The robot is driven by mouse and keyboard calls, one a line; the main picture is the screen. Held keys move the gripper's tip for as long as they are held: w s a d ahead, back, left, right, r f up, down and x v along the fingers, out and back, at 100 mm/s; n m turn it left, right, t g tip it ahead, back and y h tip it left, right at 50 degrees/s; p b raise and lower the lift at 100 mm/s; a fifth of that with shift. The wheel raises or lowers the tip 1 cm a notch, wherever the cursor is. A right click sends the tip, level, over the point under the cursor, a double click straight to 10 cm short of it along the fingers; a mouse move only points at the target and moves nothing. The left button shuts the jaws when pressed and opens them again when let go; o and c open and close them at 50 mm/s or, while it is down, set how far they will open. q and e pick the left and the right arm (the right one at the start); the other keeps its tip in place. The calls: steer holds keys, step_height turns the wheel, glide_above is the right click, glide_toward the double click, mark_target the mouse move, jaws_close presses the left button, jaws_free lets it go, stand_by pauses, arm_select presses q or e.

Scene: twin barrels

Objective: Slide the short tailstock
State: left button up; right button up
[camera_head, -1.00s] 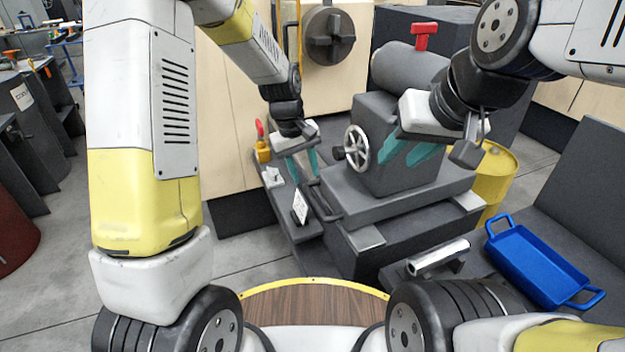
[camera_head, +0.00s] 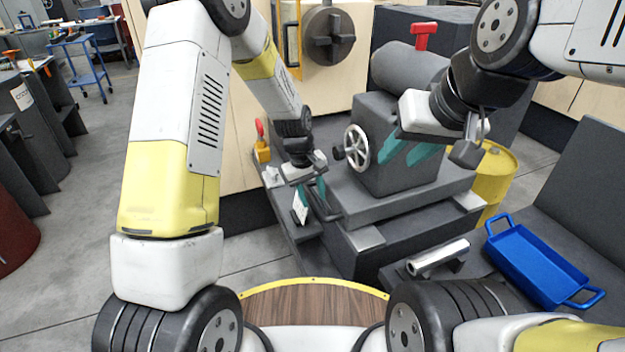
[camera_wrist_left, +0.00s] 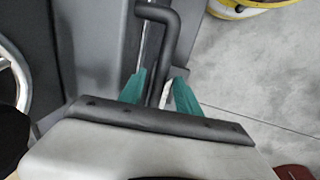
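The grey tailstock (camera_head: 400,170) stands on the grey bed, with a red lever (camera_head: 424,38) on top and a silver handwheel (camera_head: 357,147) on its left side. A bent dark bar handle (camera_head: 326,208) lies low to the left of the base; it also shows in the left wrist view (camera_wrist_left: 171,42). My left gripper (camera_head: 313,192) is at this handle. Its teal fingers stand apart in the left wrist view (camera_wrist_left: 156,88), with the bar between them; contact is not clear. My right gripper (camera_head: 404,155) has its fingers apart in front of the tailstock body.
A round chuck (camera_head: 330,36) is on the pale panel behind. A blue tray (camera_head: 538,262) and a metal cylinder (camera_head: 438,258) lie at the right front. A yellow barrel (camera_head: 497,175) stands behind right. Open floor (camera_head: 95,230) is at the left.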

arm_select(q)
jaws_close()
stand_by(1.3)
